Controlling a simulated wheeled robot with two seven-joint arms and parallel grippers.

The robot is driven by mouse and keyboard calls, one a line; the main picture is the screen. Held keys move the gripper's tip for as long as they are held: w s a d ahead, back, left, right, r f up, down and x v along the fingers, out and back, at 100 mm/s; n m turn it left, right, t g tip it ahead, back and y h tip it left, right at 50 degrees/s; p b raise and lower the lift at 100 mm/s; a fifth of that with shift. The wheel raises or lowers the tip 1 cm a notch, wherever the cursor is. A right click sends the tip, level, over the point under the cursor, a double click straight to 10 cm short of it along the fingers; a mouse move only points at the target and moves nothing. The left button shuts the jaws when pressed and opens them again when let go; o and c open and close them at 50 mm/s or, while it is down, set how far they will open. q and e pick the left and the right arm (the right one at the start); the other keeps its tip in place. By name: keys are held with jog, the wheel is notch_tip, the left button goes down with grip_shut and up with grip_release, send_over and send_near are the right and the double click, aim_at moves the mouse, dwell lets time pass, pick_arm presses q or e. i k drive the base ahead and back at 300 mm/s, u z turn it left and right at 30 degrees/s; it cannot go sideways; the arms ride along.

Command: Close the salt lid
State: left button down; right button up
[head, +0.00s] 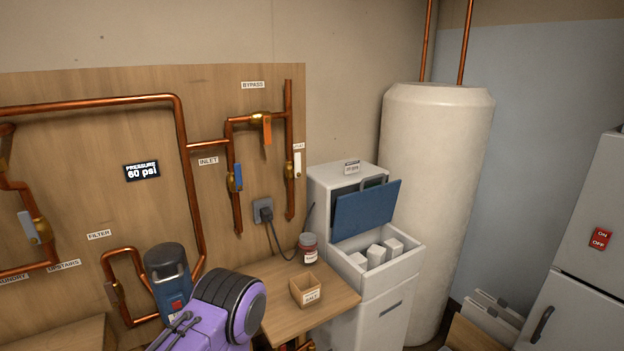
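The salt lid is a blue panel (366,209) on the white softener cabinet (385,309), right of centre in the head view. It stands open, tilted up above the salt bin. Several white salt blocks (376,255) lie in the open bin in front of it. The lid's hinge side is partly hidden. Neither gripper's fingers show in this view. A purple and black arm part (225,308), which looks like mine, is at the bottom, left of the cabinet and apart from the lid.
A blue filter housing (170,285) and copper pipes are further left. A tall cream tank (437,170) stands behind the cabinet. A white unit (585,240) is at right.

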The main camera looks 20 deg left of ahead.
aim_at(361, 212)
jog(key=z, duration=1.5)
jog(key=k, duration=0.1)
jog(key=u, duration=2.25)
jog(key=i, duration=0.65)
jog(key=z, duration=0.6)
